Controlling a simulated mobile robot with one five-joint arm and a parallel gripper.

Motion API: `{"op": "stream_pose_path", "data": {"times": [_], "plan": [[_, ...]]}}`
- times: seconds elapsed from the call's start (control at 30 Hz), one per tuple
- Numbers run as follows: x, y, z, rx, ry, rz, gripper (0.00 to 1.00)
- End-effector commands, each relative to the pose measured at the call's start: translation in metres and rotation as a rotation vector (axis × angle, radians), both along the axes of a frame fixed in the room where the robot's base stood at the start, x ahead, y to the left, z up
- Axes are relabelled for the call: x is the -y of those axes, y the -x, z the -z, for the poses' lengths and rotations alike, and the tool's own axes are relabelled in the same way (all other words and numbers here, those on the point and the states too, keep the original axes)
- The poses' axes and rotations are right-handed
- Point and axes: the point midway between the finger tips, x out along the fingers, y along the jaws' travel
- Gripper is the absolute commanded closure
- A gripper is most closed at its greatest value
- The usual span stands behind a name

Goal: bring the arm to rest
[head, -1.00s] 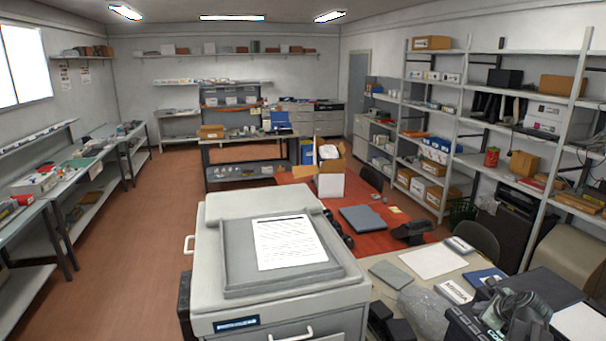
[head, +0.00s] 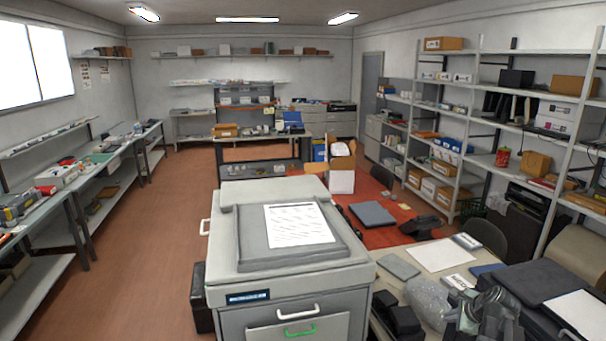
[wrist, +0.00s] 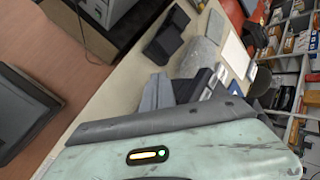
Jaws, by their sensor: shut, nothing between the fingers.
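My gripper (head: 488,306) shows at the bottom right of the head view, dark grey and low in front of the cluttered desk (head: 398,287). It is shut and holds nothing. In the wrist view its grey fingers (wrist: 178,88) show just beyond a pale green casing with an orange and green light, which looks like part of my own arm. Most of my arm is out of the head view, below its bottom edge.
A large grey copier (head: 290,281) with a white sheet (head: 297,225) on its lid stands close in front. A black printer (head: 545,290) is at the right, beside my gripper. Clear reddish floor (head: 150,270) lies left of the copier.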

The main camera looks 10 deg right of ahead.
Motion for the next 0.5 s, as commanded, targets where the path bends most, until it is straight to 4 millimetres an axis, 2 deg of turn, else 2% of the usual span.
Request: {"op": "stream_pose_path", "data": {"times": [0.03, 0.17, 0.27, 0.4, 0.5], "plan": [[-0.021, -0.005, 0.014, -0.022, 0.028, -0.073, 1.00], [-0.080, -0.015, 0.042, -0.096, 0.125, -0.318, 1.00], [-0.144, -0.019, 0.074, -0.170, 0.231, -0.597, 1.00], [-0.255, -0.005, 0.127, -0.286, 0.419, -1.136, 1.00], [-0.318, 0.017, 0.155, -0.352, 0.535, -1.508, 1.00]]}}
